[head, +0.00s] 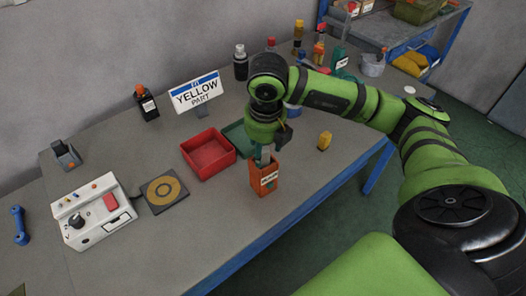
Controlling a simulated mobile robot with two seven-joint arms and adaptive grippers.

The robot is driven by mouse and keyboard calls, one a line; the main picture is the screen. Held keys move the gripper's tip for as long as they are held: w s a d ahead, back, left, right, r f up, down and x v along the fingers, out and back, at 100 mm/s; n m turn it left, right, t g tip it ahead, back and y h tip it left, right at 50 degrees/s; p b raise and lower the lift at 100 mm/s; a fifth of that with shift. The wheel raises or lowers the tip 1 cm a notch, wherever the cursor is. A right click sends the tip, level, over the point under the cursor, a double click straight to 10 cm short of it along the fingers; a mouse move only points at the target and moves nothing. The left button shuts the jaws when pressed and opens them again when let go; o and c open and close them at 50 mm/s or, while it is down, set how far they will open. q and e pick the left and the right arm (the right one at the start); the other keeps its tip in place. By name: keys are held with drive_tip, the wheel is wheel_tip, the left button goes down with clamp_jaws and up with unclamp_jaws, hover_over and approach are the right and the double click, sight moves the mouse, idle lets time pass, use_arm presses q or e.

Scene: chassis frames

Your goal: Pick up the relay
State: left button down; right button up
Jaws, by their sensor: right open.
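An orange block with a pale label (264,178) stands upright near the front edge of the table; it may be the relay, but I cannot read its label. My right gripper (265,157) points down at its top, with the jaws open. The fingertips overlap the block's upper end in the picture, and I cannot tell whether they touch it. A small yellow block (324,140) stands to the right. My left gripper is out of view.
A red tray (192,150) and a partly hidden green tray (236,131) lie behind the gripper. The front right edge is clear.

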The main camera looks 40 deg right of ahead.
drive_tip(key=shift+f, duration=0.7)
clamp_jaws()
